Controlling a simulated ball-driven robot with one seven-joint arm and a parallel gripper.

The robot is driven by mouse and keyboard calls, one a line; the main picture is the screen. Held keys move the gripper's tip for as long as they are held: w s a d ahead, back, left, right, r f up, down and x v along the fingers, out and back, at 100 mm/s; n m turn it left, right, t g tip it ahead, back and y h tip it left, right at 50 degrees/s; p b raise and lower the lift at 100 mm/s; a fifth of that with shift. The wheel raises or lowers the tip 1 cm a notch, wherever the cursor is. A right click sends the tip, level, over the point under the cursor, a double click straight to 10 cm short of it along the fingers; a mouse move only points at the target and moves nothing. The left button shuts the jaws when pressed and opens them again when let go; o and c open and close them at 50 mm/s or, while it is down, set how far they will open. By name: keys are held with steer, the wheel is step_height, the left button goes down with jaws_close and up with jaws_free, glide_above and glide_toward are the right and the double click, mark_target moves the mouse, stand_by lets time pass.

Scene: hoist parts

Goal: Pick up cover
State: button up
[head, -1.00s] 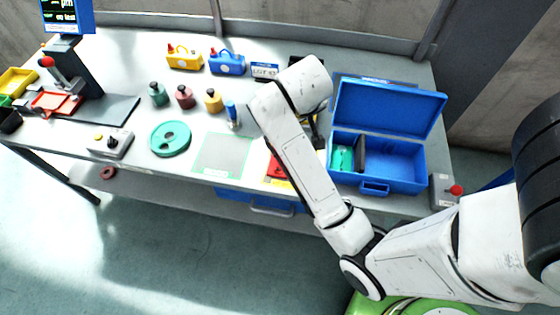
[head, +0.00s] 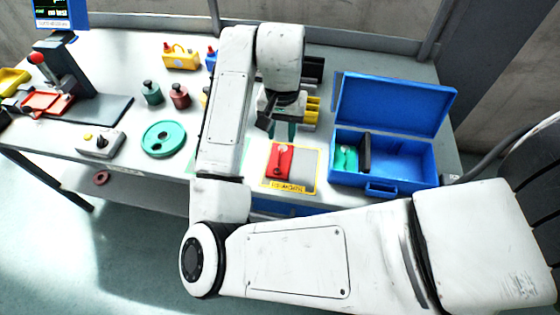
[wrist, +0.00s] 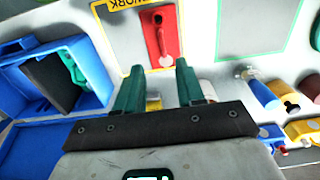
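A flat red part with a small pale knob, perhaps the cover (head: 282,160), lies on a yellow-bordered work mat (head: 305,169) on the bench. It shows beyond my fingers in the wrist view (wrist: 171,46). My gripper (head: 281,131) hangs behind the red part in the head view, pointing down. Its two green fingers are apart with nothing held between them in the wrist view (wrist: 158,72). The red part and the fingertips look apart.
An open blue box (head: 398,181) with green and dark pieces stands right of the mat. A dark rack with yellow items (head: 312,104) stands behind my gripper. Small weights (head: 180,97) stand at the left. My arm hides the bench's middle.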

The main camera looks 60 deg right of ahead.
mark_target(280, 152)
steer(key=f, duration=0.9)
steer(key=shift+w+f, duration=0.2)
steer(key=shift+w, duration=0.05)
steer(key=shift+c, duration=0.3)
jaws_close()
